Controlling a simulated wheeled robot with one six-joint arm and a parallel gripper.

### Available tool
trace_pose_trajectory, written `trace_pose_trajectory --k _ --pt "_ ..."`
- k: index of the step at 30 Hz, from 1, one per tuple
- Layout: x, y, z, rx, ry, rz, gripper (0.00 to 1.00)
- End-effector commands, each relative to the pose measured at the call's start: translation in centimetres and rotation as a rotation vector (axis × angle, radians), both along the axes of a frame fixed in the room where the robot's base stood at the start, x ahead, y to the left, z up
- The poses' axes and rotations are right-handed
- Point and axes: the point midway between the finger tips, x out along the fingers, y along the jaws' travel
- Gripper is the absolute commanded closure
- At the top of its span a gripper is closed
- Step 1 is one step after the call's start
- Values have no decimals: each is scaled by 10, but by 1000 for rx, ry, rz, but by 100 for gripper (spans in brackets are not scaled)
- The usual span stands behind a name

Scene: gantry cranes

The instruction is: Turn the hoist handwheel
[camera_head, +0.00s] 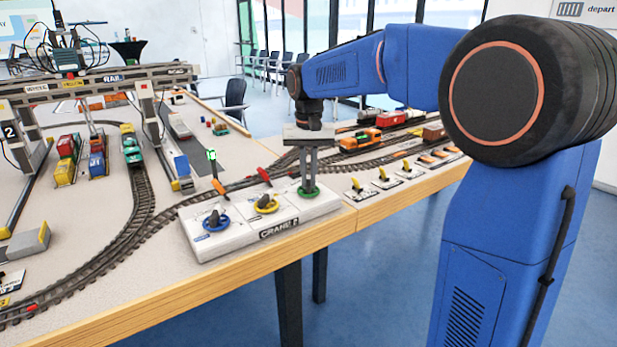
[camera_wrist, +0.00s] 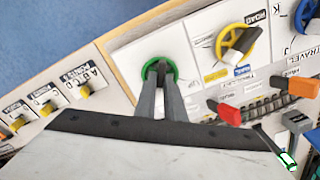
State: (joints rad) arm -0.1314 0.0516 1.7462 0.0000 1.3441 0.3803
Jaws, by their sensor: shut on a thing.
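A green handwheel (camera_wrist: 142,72) is mounted on the white CRANE 2 panel (camera_head: 215,243), at the panel's right end in the head view. My gripper (camera_head: 309,187) points straight down over it from above. In the wrist view my gripper (camera_wrist: 159,76) has its two fingers close together inside the green rim, shut on the wheel's middle part. The fingers hide the hub. A yellow handwheel (camera_head: 266,204) and a blue handwheel (camera_head: 216,221) sit to the left on the same panel. I cannot read a hoist label beside the green wheel.
A second panel with yellow switches (camera_head: 384,176) lies to the right. Model tracks (camera_head: 141,205) and a gantry crane (camera_head: 100,82) fill the table's left side. The table's wooden edge (camera_head: 240,281) runs in front.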

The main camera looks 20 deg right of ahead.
Motion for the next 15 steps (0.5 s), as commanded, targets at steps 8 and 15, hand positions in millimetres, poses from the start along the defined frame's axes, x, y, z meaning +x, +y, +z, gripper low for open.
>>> trace_pose_trajectory --k 8,15 --pt "0 0 1 0 -1 245 100" --pt "0 0 1 0 -1 421 100"
